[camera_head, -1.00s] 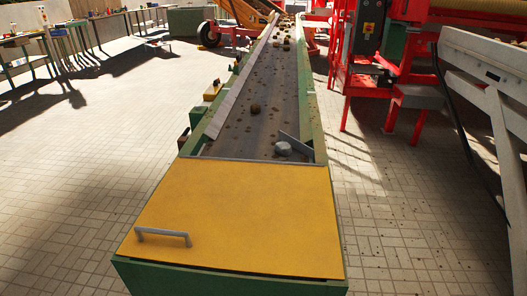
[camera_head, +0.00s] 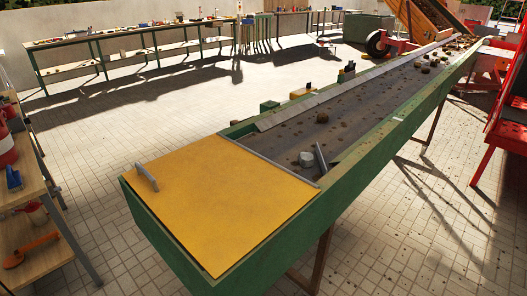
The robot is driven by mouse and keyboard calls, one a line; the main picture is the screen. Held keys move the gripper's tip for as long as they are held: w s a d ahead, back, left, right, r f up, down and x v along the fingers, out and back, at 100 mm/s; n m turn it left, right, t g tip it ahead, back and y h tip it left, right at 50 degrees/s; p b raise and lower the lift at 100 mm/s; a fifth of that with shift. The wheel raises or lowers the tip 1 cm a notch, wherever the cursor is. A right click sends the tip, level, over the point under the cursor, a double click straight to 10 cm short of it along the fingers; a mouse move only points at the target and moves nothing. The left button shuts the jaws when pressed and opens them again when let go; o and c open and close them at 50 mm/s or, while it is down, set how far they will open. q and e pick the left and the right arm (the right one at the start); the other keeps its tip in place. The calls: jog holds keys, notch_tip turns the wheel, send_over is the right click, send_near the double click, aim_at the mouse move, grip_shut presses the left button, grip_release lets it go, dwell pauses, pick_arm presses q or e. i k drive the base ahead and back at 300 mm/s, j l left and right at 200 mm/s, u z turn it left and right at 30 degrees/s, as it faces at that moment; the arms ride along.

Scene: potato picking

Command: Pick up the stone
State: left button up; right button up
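A grey stone (camera_head: 306,159) lies on the dark conveyor belt (camera_head: 262,137), close to the yellow cover plate (camera_head: 215,196) at the near end. It sits beside a slanted grey metal strip (camera_head: 320,157) and looks very near it; I cannot tell if they touch. A rounder brown lump (camera_head: 323,117), perhaps a potato, lies farther up the belt. Neither of my grippers shows in the head view.
The conveyor's green side wall (camera_head: 262,229) runs toward the upper right. A shelf (camera_head: 35,200) with tools stands at the left edge. Long workbenches (camera_head: 125,33) line the back wall. Red machinery (camera_head: 508,115) stands at the right. Tiled floor left of the conveyor is open.

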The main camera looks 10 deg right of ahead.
aim_at(305, 159)
jog(key=i+l+u, duration=0.25)
jog(key=l+u, duration=0.15)
jog(key=l, duration=0.9)
jog(key=l+u, duration=0.4)
jog(key=l, duration=0.9)
jog(key=l+z, duration=0.35)
jog(key=l, duration=0.75)
jog(key=l+z, duration=0.1)
jog(key=z, duration=0.35)
jog(key=l+z, duration=0.1)
jog(key=z, duration=0.35)
jog(key=i+l+z, duration=0.1)
jog(key=z, duration=2)
jog(key=i+z, duration=0.1)
jog(key=z, duration=1.6)
jog(key=j+z, duration=0.1)
jog(key=z, duration=2.4)
jog(key=k+z, duration=0.1)
jog(key=z, duration=0.7)
